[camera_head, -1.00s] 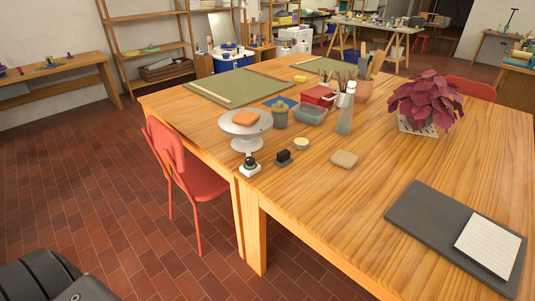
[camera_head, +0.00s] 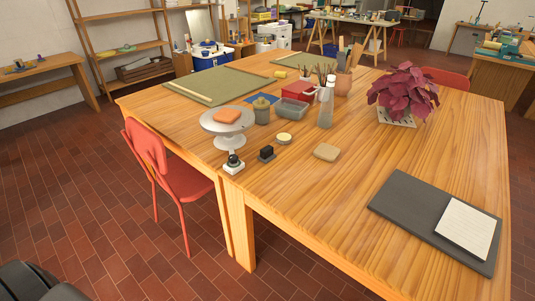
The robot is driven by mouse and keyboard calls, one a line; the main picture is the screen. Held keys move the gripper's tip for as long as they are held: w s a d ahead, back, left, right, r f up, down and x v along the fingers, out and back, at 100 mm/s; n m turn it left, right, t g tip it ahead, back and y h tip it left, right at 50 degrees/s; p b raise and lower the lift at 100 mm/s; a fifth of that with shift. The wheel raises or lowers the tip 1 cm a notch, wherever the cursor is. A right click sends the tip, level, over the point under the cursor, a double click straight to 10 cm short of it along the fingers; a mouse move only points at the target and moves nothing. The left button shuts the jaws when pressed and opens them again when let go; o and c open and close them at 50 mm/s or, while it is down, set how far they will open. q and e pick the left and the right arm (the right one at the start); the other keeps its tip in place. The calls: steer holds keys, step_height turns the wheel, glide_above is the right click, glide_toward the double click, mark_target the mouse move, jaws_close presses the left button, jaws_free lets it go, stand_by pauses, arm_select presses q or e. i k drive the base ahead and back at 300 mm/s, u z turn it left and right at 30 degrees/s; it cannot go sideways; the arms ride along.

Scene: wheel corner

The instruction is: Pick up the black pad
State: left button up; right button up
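A small black block-like item (camera_head: 267,152) stands on the wooden table near its front edge, between a small white-based item with a dark ball (camera_head: 234,163) and a round pale-yellow tin (camera_head: 284,139). A large flat dark grey board (camera_head: 399,204) lies at the table's right front, with a white lined paper pad (camera_head: 465,229) on its right part. I cannot tell for sure which of the dark things is the black pad. Neither of my grippers is in view, and nothing is seen held.
The wooden table (camera_head: 330,195) has clear room between the tan sponge-like block (camera_head: 326,152) and the board. A banding wheel (camera_head: 228,120), grey tub (camera_head: 291,110), bottle (camera_head: 326,106) and potted plant (camera_head: 404,93) stand behind. A red chair (camera_head: 168,177) is at the left edge.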

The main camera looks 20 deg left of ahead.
mark_target(266, 155)
steer(key=u, duration=2.15)
steer(key=i, duration=1.6)
steer(key=z, duration=3.35)
